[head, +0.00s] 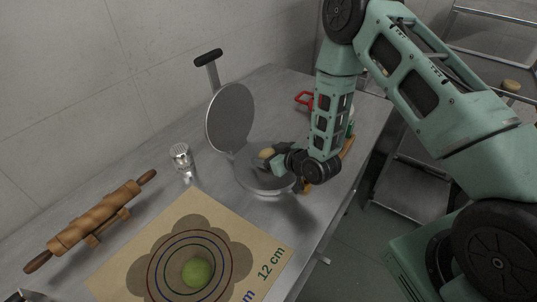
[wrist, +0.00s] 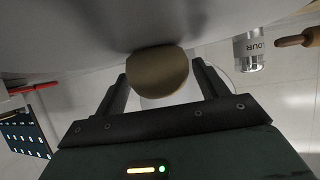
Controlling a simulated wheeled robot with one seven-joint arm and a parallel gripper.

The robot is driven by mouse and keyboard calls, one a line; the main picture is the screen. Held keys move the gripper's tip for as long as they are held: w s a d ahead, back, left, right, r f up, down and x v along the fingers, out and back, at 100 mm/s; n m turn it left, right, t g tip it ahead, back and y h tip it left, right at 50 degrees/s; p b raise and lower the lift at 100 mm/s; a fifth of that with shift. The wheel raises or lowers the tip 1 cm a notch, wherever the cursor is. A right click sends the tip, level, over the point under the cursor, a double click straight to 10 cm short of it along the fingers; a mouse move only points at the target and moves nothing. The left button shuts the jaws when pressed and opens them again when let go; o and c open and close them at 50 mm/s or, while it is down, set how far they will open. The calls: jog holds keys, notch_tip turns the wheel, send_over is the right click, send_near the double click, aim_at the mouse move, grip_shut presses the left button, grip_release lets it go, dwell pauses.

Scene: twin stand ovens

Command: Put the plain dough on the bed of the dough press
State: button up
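The plain dough (head: 266,153) is a small tan lump over the bed of the dough press. It also shows in the wrist view (wrist: 158,72), between the two fingers. My gripper (head: 271,157) is shut on it, with a finger on each side. The dough press has a round grey bed (head: 262,181) and a raised round lid (head: 230,117), tilted open behind it. The dough is low over the bed; I cannot tell whether it touches it. My wrist hides the right part of the bed.
A green dough ball (head: 197,273) lies on a marked mat (head: 258,248) at the front. A rolling pin (head: 90,222) and a metal shaker (head: 181,160) stand left of the press. A red-handled item (head: 304,99) is behind my arm. A rack (head: 477,102) stands at right.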

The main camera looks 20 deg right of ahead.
jog(key=shift+r, duration=0.15)
jog(key=b+v, duration=0.1)
jog(key=v, duration=1)
jog(key=shift+s+d+r, duration=0.1)
jog(key=shift+s+r, duration=0.15)
jog(key=s+a+r+n+g+h, duration=0.2)
jog(key=s+a+r+g, duration=0.4)
jog(key=a+r, duration=0.25)
jog(key=s+a+r+g+h, duration=0.1)
jog(key=s+r, duration=0.3)
jog(key=s, duration=0.5)
jog(key=s+a+r+g+h, duration=0.1)
jog(key=s+r+g, duration=0.3)
jog(key=s, duration=0.5)
jog(key=shift+r+n+g+h, duration=0.3)
jog(key=shift+r+n+h, duration=0.1)
jog(key=shift+r, duration=0.3)
jog(key=shift+a, duration=0.15)
notch_tip(320, 180, down, 6)
jog(key=b, duration=0.6)
